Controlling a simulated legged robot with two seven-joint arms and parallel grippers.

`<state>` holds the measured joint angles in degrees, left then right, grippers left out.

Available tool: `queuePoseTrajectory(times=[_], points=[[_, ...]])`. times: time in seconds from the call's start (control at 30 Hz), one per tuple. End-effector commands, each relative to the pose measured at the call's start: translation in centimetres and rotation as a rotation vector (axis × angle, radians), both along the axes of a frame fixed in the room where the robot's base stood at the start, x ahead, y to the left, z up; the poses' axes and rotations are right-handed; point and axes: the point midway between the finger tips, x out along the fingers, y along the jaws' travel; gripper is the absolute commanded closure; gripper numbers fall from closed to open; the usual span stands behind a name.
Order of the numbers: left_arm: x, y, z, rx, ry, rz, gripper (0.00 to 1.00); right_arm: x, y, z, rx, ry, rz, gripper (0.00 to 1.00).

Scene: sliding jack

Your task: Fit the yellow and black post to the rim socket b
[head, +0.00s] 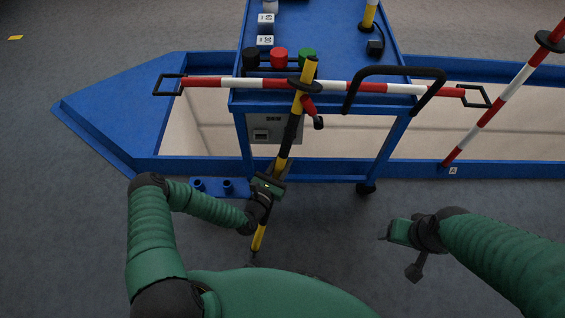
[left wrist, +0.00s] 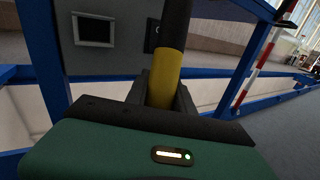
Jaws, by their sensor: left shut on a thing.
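The yellow and black post (head: 287,140) stands tilted in front of the blue trolley, its top leaning right. It has a black collar and a small red part near the top. My left gripper (head: 268,186) is shut on its lower part; the left wrist view shows the yellow band (left wrist: 164,78) between the fingers. The post's lower tip (head: 256,246) shows below the gripper, over the grey floor. My right gripper (head: 392,232) is empty at the lower right, apart from the post; its fingers are unclear. I cannot make out a socket marked b.
The blue trolley (head: 330,45) carries red, green and black knobs. A red and white bar (head: 225,83) crosses its front edge, behind the post. Another red and white post (head: 490,110) stands at the blue rim (head: 425,168) near a label A.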

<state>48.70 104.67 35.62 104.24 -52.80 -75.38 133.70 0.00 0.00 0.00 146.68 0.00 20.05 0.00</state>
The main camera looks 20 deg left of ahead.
Motion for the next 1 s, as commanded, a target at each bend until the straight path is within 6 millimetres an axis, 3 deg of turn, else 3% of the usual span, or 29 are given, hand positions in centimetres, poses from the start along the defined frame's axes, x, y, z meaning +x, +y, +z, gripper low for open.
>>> queuePoseTrajectory(times=[1.0], points=[[0.0,-0.1,6.3,0.0,-0.005,-0.002,1.0,0.0,0.0,4.3,0.0,0.0,0.0,0.27]])
